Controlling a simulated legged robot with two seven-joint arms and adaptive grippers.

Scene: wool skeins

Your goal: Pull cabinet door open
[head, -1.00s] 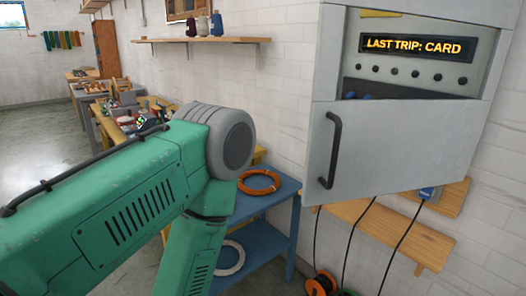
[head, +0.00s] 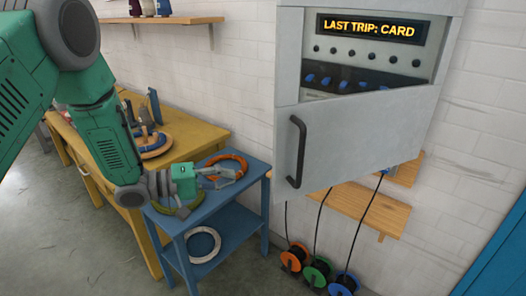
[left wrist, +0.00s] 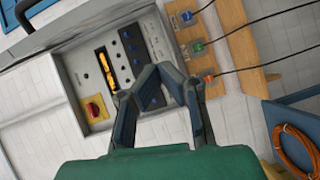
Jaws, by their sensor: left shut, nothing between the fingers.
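The grey cabinet (head: 287,50) hangs on the white wall. Its grey door (head: 365,135) stands partly open, swung out from its right side, with a black bar handle (head: 297,150) near its left edge. Behind the door are a lit display (head: 370,28) and blue switches, which the left wrist view shows more fully, with a red and yellow rotary switch (left wrist: 95,108). My left gripper (head: 237,174) is shut and empty, left of the handle and apart from it. In the left wrist view its fingers (left wrist: 158,70) meet before the panel. My right gripper is out of view.
A blue stand (head: 215,223) with an orange coil (head: 226,166) stands below and behind my left gripper. A yellow bench (head: 180,140) is farther left. Cable reels (head: 318,270) sit under the cabinet, with cables running up to a wooden board (head: 360,212).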

